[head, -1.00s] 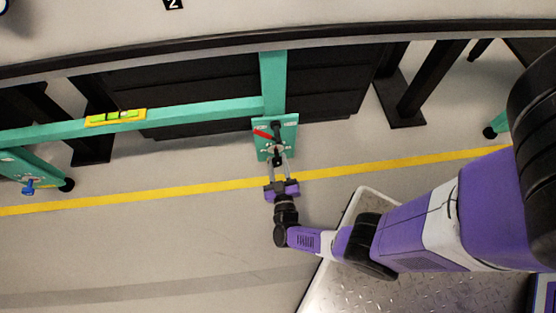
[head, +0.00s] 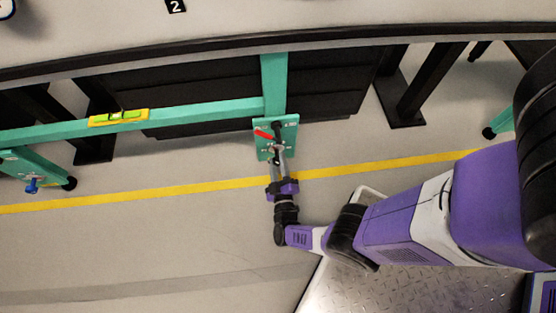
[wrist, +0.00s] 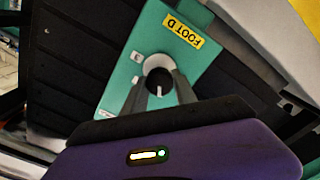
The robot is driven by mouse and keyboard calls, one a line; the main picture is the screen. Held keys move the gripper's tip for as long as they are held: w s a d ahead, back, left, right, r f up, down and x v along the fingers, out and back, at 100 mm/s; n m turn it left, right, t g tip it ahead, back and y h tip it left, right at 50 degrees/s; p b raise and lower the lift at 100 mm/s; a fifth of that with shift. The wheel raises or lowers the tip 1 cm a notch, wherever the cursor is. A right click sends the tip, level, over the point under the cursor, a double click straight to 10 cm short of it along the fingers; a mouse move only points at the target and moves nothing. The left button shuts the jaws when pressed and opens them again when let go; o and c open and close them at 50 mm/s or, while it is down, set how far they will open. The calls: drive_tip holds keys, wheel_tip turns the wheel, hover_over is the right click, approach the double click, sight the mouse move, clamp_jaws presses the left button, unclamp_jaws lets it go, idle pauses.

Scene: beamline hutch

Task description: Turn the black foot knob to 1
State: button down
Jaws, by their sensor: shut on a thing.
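The black foot knob (wrist: 158,78) sits in a pale round collar on a teal plate (wrist: 196,65) with a yellow "FOOT D" label (wrist: 183,32). A short white pointer line shows on the knob. Small white marks sit left of it, too small to read surely. My gripper (wrist: 160,90) is shut on the knob, one finger on each side. In the head view, my gripper (head: 279,160) reaches the front of the teal foot plate (head: 290,130), and the fingers and wrist hide most of the knob there. A red lever (head: 263,134) shows at the plate's upper left.
A teal crossbar (head: 200,110) carrying a yellow-green level (head: 119,117) runs left from the foot's post. Another foot with a blue knob (head: 32,185) stands at far left. The dark table edge (head: 330,40) passes above. The floor in front is clear.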

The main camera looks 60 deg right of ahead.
sight(277, 163)
drive_tip(key=c, duration=1)
unclamp_jaws()
drive_tip(key=p+v, duration=0.1)
drive_tip(key=v, duration=0.5)
drive_tip(key=shift+w, duration=0.1)
drive_tip(key=shift+v, duration=1)
